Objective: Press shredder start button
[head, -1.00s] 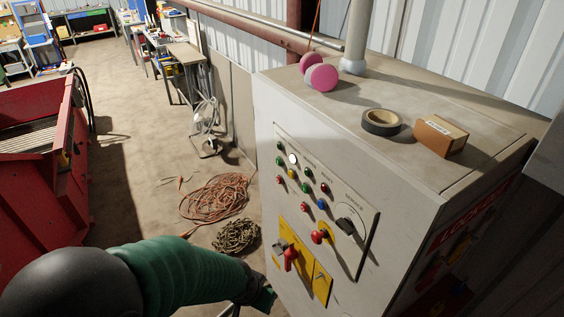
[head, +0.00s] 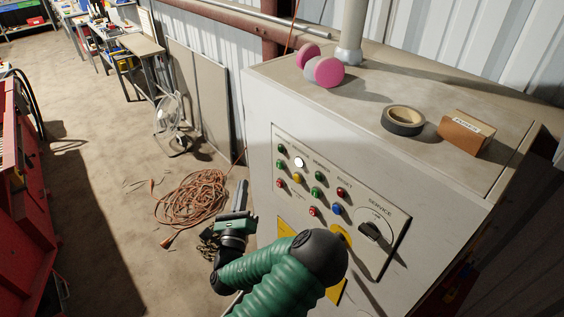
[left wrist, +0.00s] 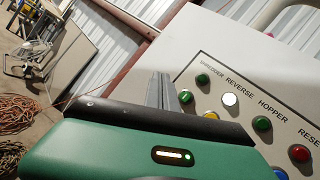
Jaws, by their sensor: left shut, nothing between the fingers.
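The control panel (head: 357,201) is on the front of a pale cabinet. Its left column has an upper green button or lamp (head: 281,149), a lower green one (head: 280,163) and a red one (head: 281,182). In the left wrist view the upper green one (left wrist: 202,78) is below the SHREDDER label, and the lower green one (left wrist: 186,96) is beside my fingers. Which is the start button I cannot tell. My left gripper (head: 242,186) is shut and empty, left of the panel and apart from it. My right gripper is not in view.
A lit white button (head: 299,162) is right of the green ones. My forearm hides the panel's lower part. A pink-ended spool (head: 324,71), tape roll (head: 403,120) and cardboard box (head: 466,132) are on the cabinet top. Orange cable (head: 192,197) is coiled on the floor.

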